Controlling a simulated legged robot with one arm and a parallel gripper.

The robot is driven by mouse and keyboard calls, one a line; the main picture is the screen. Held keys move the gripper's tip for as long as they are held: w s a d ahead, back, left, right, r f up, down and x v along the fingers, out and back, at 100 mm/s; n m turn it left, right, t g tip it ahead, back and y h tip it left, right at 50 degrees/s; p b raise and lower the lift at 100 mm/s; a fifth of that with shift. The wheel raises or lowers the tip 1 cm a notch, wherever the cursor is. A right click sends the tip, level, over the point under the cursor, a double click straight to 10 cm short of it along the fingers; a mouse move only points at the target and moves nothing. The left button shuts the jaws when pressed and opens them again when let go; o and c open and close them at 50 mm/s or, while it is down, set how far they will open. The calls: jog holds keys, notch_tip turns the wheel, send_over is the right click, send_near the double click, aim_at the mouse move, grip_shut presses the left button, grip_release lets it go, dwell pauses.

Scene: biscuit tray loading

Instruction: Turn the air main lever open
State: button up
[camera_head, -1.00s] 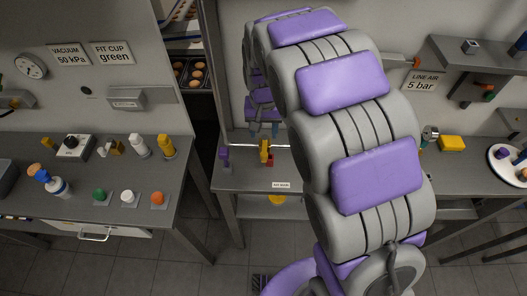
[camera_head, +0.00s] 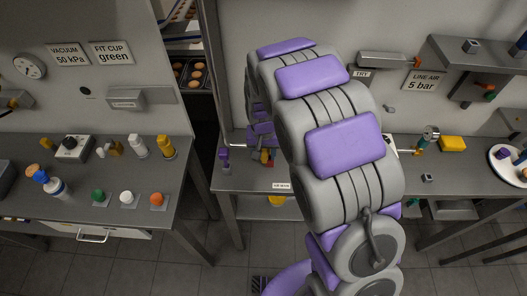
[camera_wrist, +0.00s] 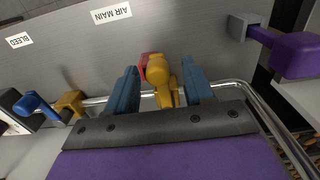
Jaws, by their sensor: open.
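The air main lever is a yellow handle (camera_wrist: 160,78) with a red block (camera_wrist: 146,62) behind it, under the AIR MAIN label (camera_wrist: 110,14) in the wrist view. My gripper (camera_wrist: 160,68) is open, with one blue finger on each side of the yellow handle. Gaps show beside the handle, and I cannot tell if either finger touches it. In the head view my arm hides most of the gripper, and only a bit of the red and yellow lever (camera_head: 268,157) shows on the middle bench.
A purple handle (camera_wrist: 295,52) is close on the right. A metal rail (camera_wrist: 262,100) runs around the fingers. A yellow block (camera_head: 452,144) lies on the right bench.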

jog(key=shift+d, duration=0.1)
grip_shut()
dwell(0.3)
jog(key=shift+d, duration=0.15)
jog(key=w+d+n+p, duration=0.5)
jog(key=w+d+n, duration=0.3)
jog(key=n, duration=1)
jog(key=shift+w+d, duration=0.3)
jog(key=shift+d, duration=0.05)
jog(key=shift+r, duration=0.1)
dwell(0.3)
